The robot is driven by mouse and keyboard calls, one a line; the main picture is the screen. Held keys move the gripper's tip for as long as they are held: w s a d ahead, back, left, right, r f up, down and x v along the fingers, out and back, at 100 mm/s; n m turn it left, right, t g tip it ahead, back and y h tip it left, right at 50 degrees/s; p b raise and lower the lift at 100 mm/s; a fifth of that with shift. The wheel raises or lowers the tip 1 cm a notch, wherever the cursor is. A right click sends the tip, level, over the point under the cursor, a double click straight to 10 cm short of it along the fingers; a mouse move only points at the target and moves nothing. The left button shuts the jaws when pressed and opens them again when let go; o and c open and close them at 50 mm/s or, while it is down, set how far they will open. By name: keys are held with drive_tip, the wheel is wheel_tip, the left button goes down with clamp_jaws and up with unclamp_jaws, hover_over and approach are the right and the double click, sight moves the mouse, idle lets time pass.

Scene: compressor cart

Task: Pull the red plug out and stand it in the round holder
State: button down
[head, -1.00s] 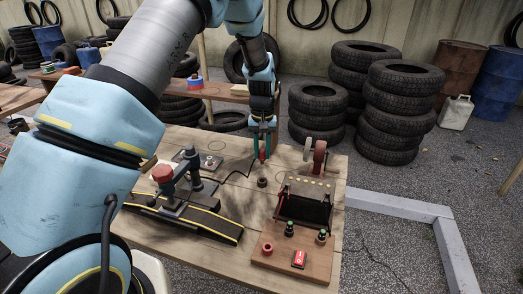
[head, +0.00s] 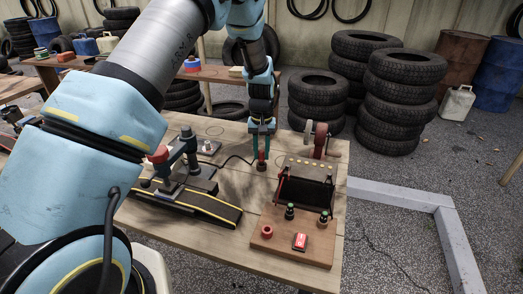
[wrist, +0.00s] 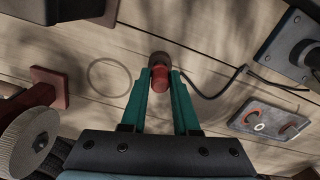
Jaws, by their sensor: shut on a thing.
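My gripper (head: 261,152) has teal fingers pointing down over the table and is shut on the red plug. The red plug (wrist: 161,80) shows between the fingertips in the wrist view. The round holder (wrist: 158,58) is a small dark brown cup on the table; in the head view it (head: 261,168) is right below the fingertips. The plug's lower end meets or overlaps the holder; I cannot tell how deep it sits. A black cable (wrist: 215,93) lies beside the plug.
A reel (head: 320,138) stands behind the box.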

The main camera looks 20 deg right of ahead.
drive_tip(key=shift+f, duration=0.35)
drive_tip(key=shift+f+b, duration=0.4)
drive_tip(key=shift+f, duration=0.15)
idle(1.4)
drive_tip(key=shift+c, duration=0.5)
unclamp_jaws()
idle(0.3)
drive_tip(key=shift+r, duration=0.1)
drive_tip(key=shift+r+p, duration=2.1)
drive_tip(key=shift+r, duration=1.35)
drive_tip(key=shift+a, duration=0.1)
